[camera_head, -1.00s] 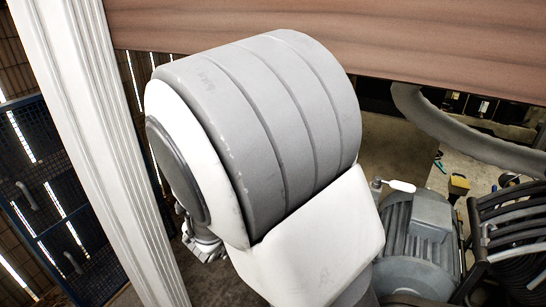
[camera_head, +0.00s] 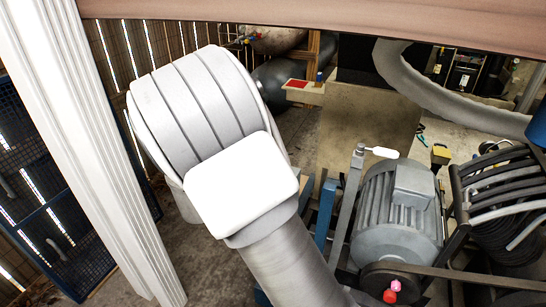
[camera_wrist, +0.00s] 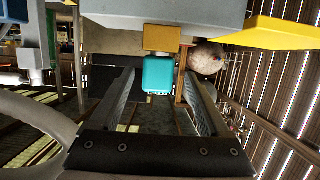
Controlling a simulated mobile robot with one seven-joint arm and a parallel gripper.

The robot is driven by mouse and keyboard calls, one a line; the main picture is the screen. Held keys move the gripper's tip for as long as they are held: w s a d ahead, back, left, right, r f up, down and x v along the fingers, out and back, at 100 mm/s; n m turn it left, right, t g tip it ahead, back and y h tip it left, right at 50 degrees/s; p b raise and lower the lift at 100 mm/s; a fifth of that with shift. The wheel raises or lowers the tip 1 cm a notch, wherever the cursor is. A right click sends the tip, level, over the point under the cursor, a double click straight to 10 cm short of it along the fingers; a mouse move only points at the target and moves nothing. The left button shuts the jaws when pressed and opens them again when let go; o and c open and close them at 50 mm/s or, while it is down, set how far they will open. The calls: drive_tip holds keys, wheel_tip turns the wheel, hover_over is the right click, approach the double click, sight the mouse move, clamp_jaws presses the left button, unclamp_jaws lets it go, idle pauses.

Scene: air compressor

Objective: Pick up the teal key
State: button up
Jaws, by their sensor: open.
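In the wrist view, a teal block-shaped piece (camera_wrist: 158,75), which appears to be the teal key, shows just below a yellow-brown block (camera_wrist: 162,38). Whether the two are joined, I cannot tell. My gripper (camera_wrist: 160,88) is open, with one dark finger on each side of the teal piece in the picture. I see no contact, and the depth between fingertips and key is unclear. In the head view my own arm fills the middle, and neither my gripper nor the key can be made out there.
A grey surface (camera_wrist: 165,14) spans the top of the wrist view, with a yellow panel (camera_wrist: 270,33) at right. In the head view, a grey motor (camera_head: 397,215) stands right of my arm, with coiled hose (camera_head: 500,200) beside it. A thick grey pipe (camera_head: 435,95) curves behind.

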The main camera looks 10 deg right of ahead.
drive_tip(key=b+x, duration=0.1)
drive_tip(key=x, duration=0.3)
drive_tip(key=shift+w+d+f, duration=0.2)
drive_tip(key=shift+d+f, duration=0.05)
drive_tip(key=shift+d, duration=0.1)
clamp_jaws()
